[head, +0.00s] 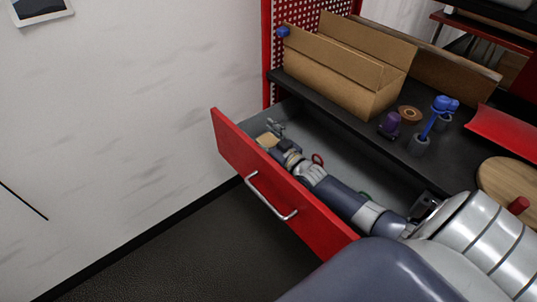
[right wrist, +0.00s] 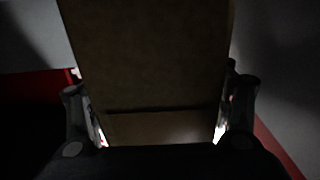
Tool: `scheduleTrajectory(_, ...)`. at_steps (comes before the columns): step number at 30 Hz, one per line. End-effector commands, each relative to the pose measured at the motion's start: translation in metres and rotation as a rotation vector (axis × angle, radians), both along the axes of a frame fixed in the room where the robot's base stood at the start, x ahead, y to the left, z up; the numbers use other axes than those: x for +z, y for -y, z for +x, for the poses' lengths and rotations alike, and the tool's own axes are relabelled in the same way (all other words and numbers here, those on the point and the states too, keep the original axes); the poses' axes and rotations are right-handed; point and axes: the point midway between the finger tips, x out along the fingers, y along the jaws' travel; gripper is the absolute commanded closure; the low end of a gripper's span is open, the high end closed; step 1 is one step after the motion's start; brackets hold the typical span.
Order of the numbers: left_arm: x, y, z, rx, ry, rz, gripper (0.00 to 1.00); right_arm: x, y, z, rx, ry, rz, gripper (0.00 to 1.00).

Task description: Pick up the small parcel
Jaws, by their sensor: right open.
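The small parcel (head: 267,140) is a tan cardboard box inside the open red drawer (head: 284,192), near its far left end. In the right wrist view the brown parcel (right wrist: 150,60) fills the middle of the picture. My right gripper (head: 279,143) is down in the drawer at the parcel. Its fingers (right wrist: 158,115) are open, one on either side of the parcel. Whether they touch it is too dark to tell. The parcel's lower part is hidden. My left gripper is not in view.
The drawer's front, with its metal handle (head: 270,201), and its side walls surround my right forearm. A dark shelf (head: 345,118) above holds a large open cardboard box (head: 340,70), a purple item (head: 390,124) and a blue tool (head: 437,116). A red ring (head: 318,160) lies in the drawer.

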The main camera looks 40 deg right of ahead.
Motion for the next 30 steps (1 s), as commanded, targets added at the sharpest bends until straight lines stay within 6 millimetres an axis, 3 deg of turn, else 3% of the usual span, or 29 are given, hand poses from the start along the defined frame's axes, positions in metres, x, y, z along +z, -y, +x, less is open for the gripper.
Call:
scheduleTrajectory(5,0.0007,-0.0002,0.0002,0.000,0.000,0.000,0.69,0.0003,0.0001,-0.0002,0.000,-0.001,0.000,0.27)
scheduleTrajectory(12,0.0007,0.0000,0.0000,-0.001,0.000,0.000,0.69,0.0001,0.0001,-0.0004,0.000,-0.001,0.000,0.81)
scheduleTrajectory(30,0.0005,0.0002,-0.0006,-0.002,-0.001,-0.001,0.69,-0.0004,-0.0001,-0.0006,0.000,-0.002,0.000,0.92)
